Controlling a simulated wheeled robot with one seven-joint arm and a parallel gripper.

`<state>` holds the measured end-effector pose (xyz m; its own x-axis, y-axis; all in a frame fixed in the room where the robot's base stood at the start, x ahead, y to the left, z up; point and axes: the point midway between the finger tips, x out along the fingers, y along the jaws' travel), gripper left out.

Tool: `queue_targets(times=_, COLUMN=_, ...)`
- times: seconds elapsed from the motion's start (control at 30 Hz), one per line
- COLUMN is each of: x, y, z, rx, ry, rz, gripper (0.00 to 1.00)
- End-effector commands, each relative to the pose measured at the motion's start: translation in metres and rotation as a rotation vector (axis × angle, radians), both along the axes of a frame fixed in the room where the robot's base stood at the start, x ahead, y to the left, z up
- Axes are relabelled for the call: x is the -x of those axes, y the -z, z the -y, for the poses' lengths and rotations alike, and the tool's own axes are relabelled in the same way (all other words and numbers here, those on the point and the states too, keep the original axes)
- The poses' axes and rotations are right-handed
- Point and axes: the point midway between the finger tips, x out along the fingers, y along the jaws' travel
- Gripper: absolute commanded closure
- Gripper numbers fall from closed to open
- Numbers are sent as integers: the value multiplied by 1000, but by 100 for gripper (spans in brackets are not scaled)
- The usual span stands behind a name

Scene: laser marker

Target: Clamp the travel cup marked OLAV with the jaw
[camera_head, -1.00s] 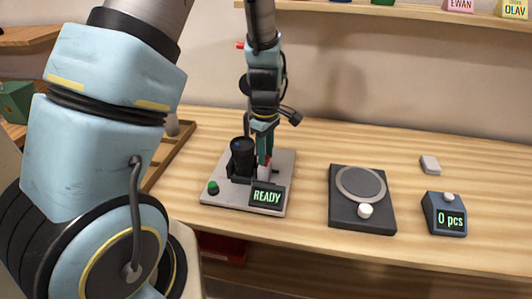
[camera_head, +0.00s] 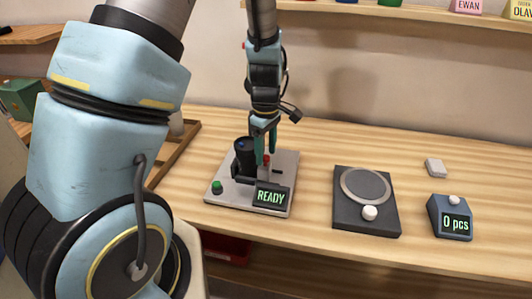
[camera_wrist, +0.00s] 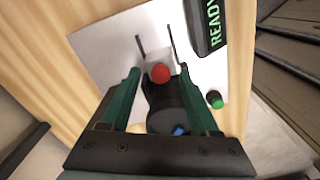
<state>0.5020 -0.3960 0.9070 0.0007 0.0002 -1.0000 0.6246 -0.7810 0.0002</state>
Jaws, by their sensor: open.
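A dark travel cup (camera_head: 245,157) with a blue spot on it stands upright on the marker's pale base plate (camera_head: 222,195). It also shows between my fingers in the wrist view (camera_wrist: 165,118). No name on it is readable. The jaw is a pale block (camera_wrist: 153,58) with a red knob (camera_wrist: 160,73) beside the cup; the knob also shows in the head view (camera_head: 266,159). I cannot tell whether the jaw touches the cup. My gripper (camera_head: 265,157) is open above the jaw, its green fingers (camera_wrist: 158,72) on either side of the knob, holding nothing visible.
The marker's display (camera_head: 271,196) reads READY, with a green button (camera_head: 217,187) at front left. A dark turntable-like device (camera_head: 367,215), a counter (camera_head: 452,222) reading 0 pcs and a small pale block (camera_head: 435,167) stand right. Shelf cards read EWAN and OLAV.

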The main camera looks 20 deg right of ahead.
Motion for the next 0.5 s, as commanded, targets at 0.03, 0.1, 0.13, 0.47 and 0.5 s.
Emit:
queue_targets(times=0.03, x=0, y=-6, z=1, rx=2, ry=2, rz=2, gripper=38)
queue_targets(times=0.1, x=0, y=-18, z=1, rx=4, ry=1, rz=3, gripper=38)
queue_targets(times=0.13, x=0, y=-24, z=1, rx=5, ry=0, rz=4, gripper=38)
queue_targets(times=0.47, x=0, y=-84, z=1, rx=3, ry=1, rz=1, gripper=38)
queue_targets(times=0.5, x=0, y=-89, z=1, rx=4, ry=1, rz=2, gripper=38)
